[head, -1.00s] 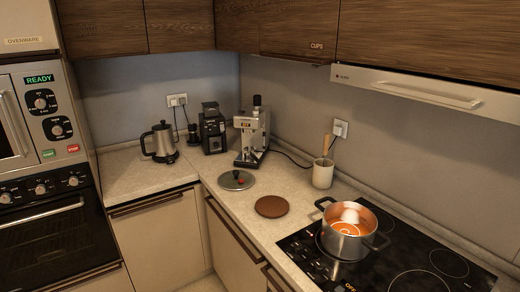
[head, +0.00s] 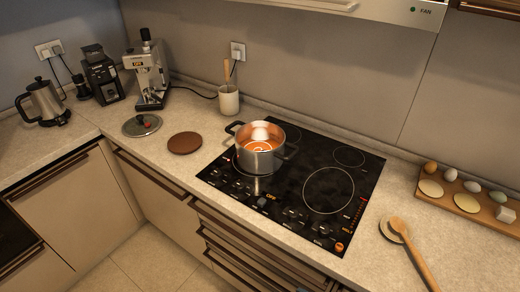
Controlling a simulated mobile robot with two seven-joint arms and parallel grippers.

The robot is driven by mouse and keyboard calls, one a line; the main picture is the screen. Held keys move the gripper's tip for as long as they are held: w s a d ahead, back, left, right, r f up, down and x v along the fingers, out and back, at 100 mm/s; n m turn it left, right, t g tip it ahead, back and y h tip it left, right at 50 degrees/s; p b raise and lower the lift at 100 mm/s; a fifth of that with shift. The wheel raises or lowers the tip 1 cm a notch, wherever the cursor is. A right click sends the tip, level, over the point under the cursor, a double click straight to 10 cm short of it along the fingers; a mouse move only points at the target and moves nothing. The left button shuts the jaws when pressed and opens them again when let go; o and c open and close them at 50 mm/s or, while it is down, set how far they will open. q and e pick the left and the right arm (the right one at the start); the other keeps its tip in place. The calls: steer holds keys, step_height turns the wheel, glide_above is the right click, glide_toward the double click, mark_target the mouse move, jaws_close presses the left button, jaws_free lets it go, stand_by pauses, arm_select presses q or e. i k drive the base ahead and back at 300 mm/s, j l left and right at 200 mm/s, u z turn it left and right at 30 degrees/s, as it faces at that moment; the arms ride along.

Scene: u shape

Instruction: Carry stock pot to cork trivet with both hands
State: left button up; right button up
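The stock pot (head: 260,159) is a steel pot with two dark side handles. It stands upright on the rear-left part of the black cooktop, with orange contents and a pale object inside. The cork trivet (head: 185,143) is a flat brown disc on the counter, left of the cooktop and apart from the pot. Its top is bare. Neither of my grippers shows in the head view.
A pot lid (head: 142,125) lies left of the trivet. A utensil crock (head: 228,100) stands behind, near the wall. The coffee machine (head: 150,75), grinder and kettle (head: 42,103) are further left. A wooden spoon (head: 412,250) and egg board (head: 465,200) lie right of the cooktop (head: 318,230).

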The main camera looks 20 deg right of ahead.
mark_target(179, 145)
steer(key=i+j+z, duration=0.1)
steer(key=z, duration=0.4)
steer(key=i+j+z, duration=0.1)
steer(key=z, duration=0.35)
steer(key=j+z, duration=0.25)
steer(key=z, duration=0.25)
steer(key=j+z, duration=0.5)
steer(key=j, duration=0.6)
steer(key=i, duration=0.05)
